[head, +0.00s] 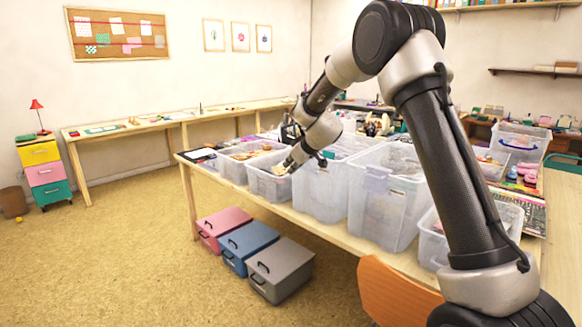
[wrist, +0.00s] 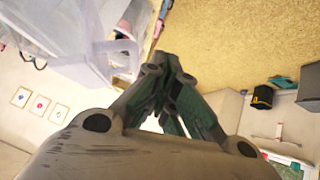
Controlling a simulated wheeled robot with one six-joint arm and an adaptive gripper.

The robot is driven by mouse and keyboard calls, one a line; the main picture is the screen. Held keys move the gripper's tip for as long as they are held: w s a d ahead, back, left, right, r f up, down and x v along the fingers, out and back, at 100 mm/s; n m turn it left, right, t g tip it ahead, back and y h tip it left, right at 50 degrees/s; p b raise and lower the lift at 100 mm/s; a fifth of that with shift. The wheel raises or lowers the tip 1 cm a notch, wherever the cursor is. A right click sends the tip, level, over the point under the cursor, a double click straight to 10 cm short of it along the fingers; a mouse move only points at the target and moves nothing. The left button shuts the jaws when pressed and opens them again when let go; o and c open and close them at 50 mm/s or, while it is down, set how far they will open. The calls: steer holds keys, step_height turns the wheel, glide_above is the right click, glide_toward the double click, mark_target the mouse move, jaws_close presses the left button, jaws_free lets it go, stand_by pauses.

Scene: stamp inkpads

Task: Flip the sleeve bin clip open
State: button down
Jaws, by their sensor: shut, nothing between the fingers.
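Several clear plastic bins stand in a row on the wooden table. My gripper (head: 289,166) is shut and empty, pointing down at the front rim of a small clear bin (head: 268,186) near the row's left end. In the wrist view the closed fingers (wrist: 165,62) are beside a translucent bin wall (wrist: 62,35). A pale lavender strip, perhaps a clip or handle, (wrist: 112,50) shows left of the fingertips. I cannot tell whether they touch it. A bluish clip (head: 377,174) shows on a larger bin. I cannot tell which clip is the sleeve bin's, or its state.
An orange chair (head: 390,288) stands at the table's front. Pink (head: 224,222), blue (head: 248,241) and grey (head: 281,266) boxes sit on the floor beside the table. Open floor (head: 120,250) lies to the left.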

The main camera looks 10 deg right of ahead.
steer(key=shift+w+d, duration=0.1)
stand_by(0.5)
steer(key=shift+w+d+r, duration=0.15)
steer(key=shift+w+d, duration=0.2)
steer(key=shift+d, duration=0.15)
